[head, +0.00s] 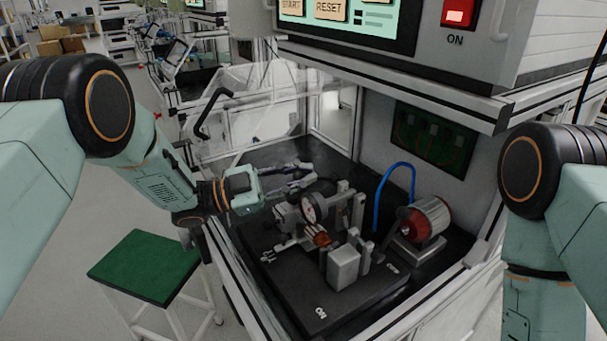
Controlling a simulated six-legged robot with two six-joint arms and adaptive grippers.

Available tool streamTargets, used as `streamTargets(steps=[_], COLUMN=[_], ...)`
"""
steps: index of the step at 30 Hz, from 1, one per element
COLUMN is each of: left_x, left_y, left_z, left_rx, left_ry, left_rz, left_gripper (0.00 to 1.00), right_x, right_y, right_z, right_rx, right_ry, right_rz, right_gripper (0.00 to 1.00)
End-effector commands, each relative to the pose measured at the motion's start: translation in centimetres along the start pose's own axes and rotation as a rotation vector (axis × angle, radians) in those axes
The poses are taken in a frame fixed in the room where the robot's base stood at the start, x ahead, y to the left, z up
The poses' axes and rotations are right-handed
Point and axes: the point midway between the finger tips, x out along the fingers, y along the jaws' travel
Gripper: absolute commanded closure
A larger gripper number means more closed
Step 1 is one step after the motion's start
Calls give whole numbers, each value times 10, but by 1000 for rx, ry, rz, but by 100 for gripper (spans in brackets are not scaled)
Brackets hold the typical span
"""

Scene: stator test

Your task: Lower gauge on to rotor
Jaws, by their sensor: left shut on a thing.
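The gauge (311,209), a round white dial with a dark rim, is at the middle of the black fixture plate in the open test cell. The rotor (317,236), copper-orange, sits in the fixture just below the dial in the picture. I cannot tell whether gauge and rotor touch. My left gripper (300,178) reaches in from the left, just above the dial, and is shut on the gauge. The exact grip is too small to make out. My right arm shows at the right edge, but its gripper is out of view.
A red, round motor-like part (428,219) stands right of the fixture, with a blue hose (379,190) arching behind it. Grey blocks (343,266) stand close to the rotor. A control panel (345,20) overhangs the cell. A green-topped stool (145,265) stands outside, lower left.

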Motion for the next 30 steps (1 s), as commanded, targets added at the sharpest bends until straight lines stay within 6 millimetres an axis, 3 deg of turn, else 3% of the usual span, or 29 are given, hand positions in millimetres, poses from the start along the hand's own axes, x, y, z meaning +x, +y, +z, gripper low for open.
streamTargets(steps=[5,6,10,20,30], left_x=[-3,-3,-3,-4,-55], left_y=[-2,-2,-2,-1,-2], left_z=[2,2,2,1,2], left_rx=[-1,-1,-1,-1,-3], left_ry=[-6,-6,-5,-3,-3], left_rz=[-10,-10,-8,-5,-10], left_gripper=[100,80,70,70,70], right_x=[0,0,0,0,0], right_y=[0,0,0,0,0], right_z=[0,0,0,0,0], right_rx=[0,0,0,0,0], right_ry=[0,0,0,0,0], right_rz=[0,0,0,0,0], right_gripper=[60,60,60,60,60])
